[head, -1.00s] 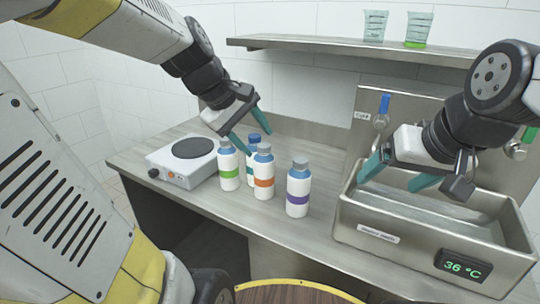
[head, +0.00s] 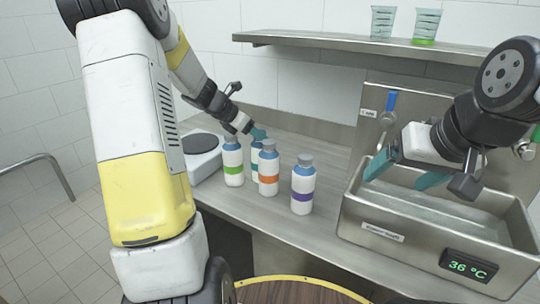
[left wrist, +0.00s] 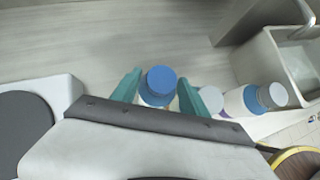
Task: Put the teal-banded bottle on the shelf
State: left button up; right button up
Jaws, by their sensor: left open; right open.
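The teal-banded bottle (head: 255,158) stands on the counter behind the green-banded bottle (head: 233,160) and the orange-banded bottle (head: 268,168), which partly hide it. In the left wrist view its blue cap (left wrist: 161,84) sits between the two teal fingers of my left gripper (left wrist: 160,92). My left gripper (head: 257,132) is open around the bottle's top; contact cannot be told. The shelf (head: 330,43) runs along the back wall, above the counter. My right gripper (head: 402,175) is open and empty over the sink's left part.
A purple-banded bottle (head: 303,185) stands to the right of the others. A hot plate (head: 198,160) is at the left. The steel sink (head: 420,240) with a 36 °C display fills the right. Two beakers stand on the shelf's right part; its left part is clear.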

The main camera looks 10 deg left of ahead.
pick_arm(q)
jog(key=x, duration=0.4)
jog(key=shift+w+d+r, duration=0.1)
grip_shut()
